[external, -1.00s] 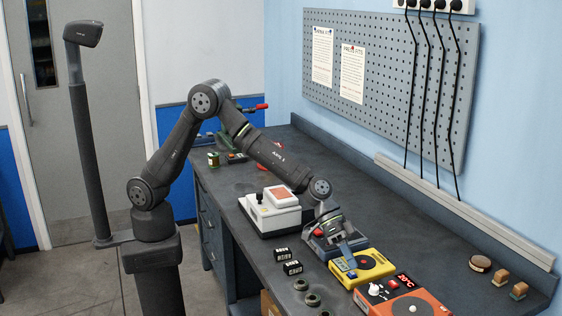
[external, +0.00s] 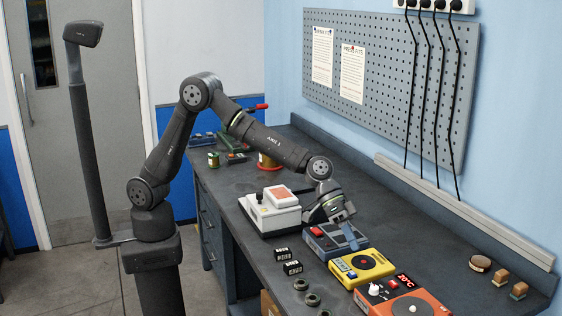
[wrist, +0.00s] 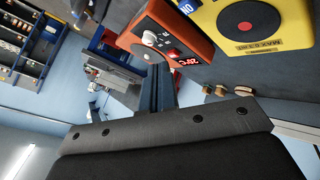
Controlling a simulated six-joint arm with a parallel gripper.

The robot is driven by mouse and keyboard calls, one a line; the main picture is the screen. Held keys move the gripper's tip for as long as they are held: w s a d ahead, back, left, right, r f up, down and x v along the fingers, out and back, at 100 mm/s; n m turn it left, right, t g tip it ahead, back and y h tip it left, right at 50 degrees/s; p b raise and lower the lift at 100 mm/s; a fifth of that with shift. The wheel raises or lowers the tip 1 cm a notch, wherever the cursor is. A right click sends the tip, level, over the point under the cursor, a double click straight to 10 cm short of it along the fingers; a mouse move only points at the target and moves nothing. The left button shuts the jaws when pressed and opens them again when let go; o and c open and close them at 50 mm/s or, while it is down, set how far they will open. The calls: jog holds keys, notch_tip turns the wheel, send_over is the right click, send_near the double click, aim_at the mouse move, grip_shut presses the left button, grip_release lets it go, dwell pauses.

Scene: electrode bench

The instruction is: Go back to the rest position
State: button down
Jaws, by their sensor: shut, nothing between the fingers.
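My gripper (external: 350,236) is shut and empty. In the external view it is above the dark blue-grey device with a red button (external: 322,241), near the edge of the yellow device (external: 361,267). The arm is bent at the elbow and reaches out over the bench. In the wrist view the gripper's blue-grey fingers (wrist: 158,90) point away from the camera, with the orange device (wrist: 165,38) and the yellow device (wrist: 255,28) beyond them. I cannot tell the exact gap between the fingertips and the devices.
A white device with a red-orange top (external: 272,210) stands left of my gripper. The orange hot plate (external: 405,300) is at the front right. The pegboard wall (external: 390,90) rises behind.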

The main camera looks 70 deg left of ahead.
aim_at(354, 275)
jog(key=shift+f, duration=3.7)
jog(key=shift+r, duration=0.1)
notch_tip(354, 275, up, 6)
jog(key=r, duration=0.1)
notch_tip(354, 275, down, 8)
jog(key=shift+r, duration=0.15)
notch_tip(354, 275, up, 11)
jog(key=s+a+r+m+t+y, duration=0.2)
jog(key=s+a+r+m+y, duration=0.2)
jog(key=r+m, duration=0.7)
jog(key=shift+s+m+y, duration=0.4)
jog(key=shift+s+y, duration=1)
jog(key=shift+s, duration=0.75)
